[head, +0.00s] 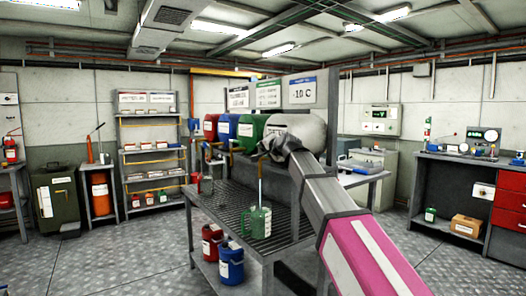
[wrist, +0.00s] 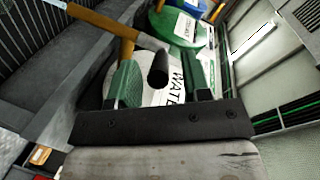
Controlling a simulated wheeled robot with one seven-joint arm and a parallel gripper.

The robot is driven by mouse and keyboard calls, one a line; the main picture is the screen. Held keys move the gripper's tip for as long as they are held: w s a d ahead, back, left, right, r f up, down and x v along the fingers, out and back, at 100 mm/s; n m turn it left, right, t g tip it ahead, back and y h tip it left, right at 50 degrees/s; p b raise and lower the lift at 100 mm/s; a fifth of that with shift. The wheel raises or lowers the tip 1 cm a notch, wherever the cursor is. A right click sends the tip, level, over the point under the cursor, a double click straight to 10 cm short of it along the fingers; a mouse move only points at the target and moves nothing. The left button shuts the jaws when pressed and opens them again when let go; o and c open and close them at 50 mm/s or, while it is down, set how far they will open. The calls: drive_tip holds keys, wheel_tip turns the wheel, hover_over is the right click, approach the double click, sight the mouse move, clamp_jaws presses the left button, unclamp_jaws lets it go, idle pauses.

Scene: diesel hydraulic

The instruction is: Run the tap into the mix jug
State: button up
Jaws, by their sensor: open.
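The mix jug, a green see-through jug with pale markings (head: 258,222), stands upright on the slatted bench (head: 225,203). A thin pale upright line shows above it; I cannot tell whether it is liquid or a pipe. The white drum (head: 303,128) lies on the rack; the wrist view shows its WATER label (wrist: 176,92). A brass tap with a black lever end (wrist: 158,68) sits in front of this drum. My gripper (wrist: 165,85) is open, its two green fingers on either side of the lever end, apart from it. In the head view my arm hides part of the tap.
Red (head: 211,127), blue (head: 228,127) and green (head: 251,131) drums lie left of the white one. Red (head: 212,242) and blue (head: 231,262) containers stand on the bench's lower shelf. Shelving (head: 150,150) stands at back left, a workbench (head: 450,170) at right. Floor is clear at front left.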

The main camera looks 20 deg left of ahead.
drive_tip(key=v, duration=0.9)
idle(0.8)
drive_tip(key=x, duration=1.1)
drive_tip(key=shift+s, duration=0.1)
drive_tip(key=shift+d, duration=0.1)
clamp_jaws()
